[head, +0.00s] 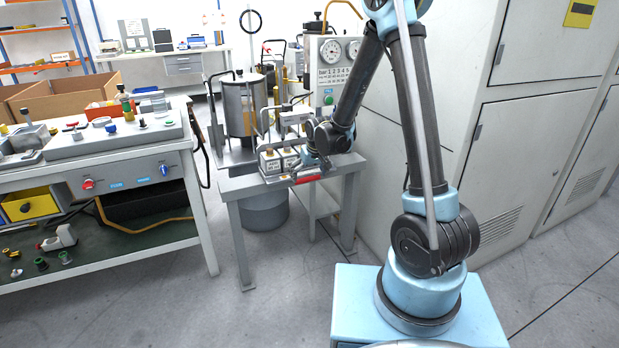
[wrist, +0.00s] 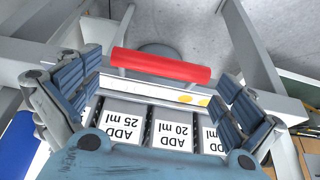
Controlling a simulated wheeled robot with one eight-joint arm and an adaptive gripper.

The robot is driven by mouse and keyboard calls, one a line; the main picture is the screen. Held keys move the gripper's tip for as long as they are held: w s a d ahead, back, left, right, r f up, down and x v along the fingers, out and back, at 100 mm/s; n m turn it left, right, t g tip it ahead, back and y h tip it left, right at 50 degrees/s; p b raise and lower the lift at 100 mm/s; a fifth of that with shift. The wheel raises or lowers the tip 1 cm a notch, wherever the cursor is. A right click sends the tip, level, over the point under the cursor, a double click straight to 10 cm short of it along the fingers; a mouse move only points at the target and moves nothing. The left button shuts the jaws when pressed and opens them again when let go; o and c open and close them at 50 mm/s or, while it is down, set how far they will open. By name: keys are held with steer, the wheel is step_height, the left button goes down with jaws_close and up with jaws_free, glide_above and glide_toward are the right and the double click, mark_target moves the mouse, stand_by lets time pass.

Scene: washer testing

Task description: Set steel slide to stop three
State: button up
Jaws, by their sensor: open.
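In the wrist view a red bar handle (wrist: 160,65) lies crosswise between the spread fingers of my gripper (wrist: 161,72). A pale metal strip with yellow dots (wrist: 165,92), which may be the steel slide, runs beside it. The fingers stand at either end of the handle and I see no grip on it; whether they touch it is unclear. White labels reading "ADD 25 ml" (wrist: 122,126) and "ADD 20 ml" (wrist: 174,131) sit nearer the palm. In the head view the red handle (head: 308,179) is at the small grey table's front edge, with my gripper (head: 306,168) over it. Stop markings are not readable.
The small grey table (head: 235,185) also carries a steel tank (head: 244,105). A gauge panel (head: 332,75) stands behind it. Grey cabinets (head: 440,130) close in on the right. A workbench with knobs (head: 130,165) stands on the left, with open floor between.

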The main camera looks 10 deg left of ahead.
steer(key=v, duration=1.1)
steer(key=shift+d, duration=0.15)
steer(key=s+d+r+m+h, duration=0.1)
steer(key=s+d+r, duration=0.2)
steer(key=s+d, duration=0.45)
steer(key=s+d+r+m, duration=0.2)
steer(key=s+d+r, duration=0.15)
steer(key=d, duration=0.75)
steer(key=s+d+f+m, duration=0.1)
steer(key=s+d+f, duration=0.1)
steer(key=s+d, duration=0.4)
steer(key=s+d+f+m+g+h, duration=0.1)
steer(key=s+d, duration=0.5)
steer(key=s, duration=0.7)
step_height(320, 180, down, 2)
steer(key=shift+f+m+g, duration=0.15)
steer(key=shift+m+g, duration=0.15)
steer(key=shift+m, duration=0.2)
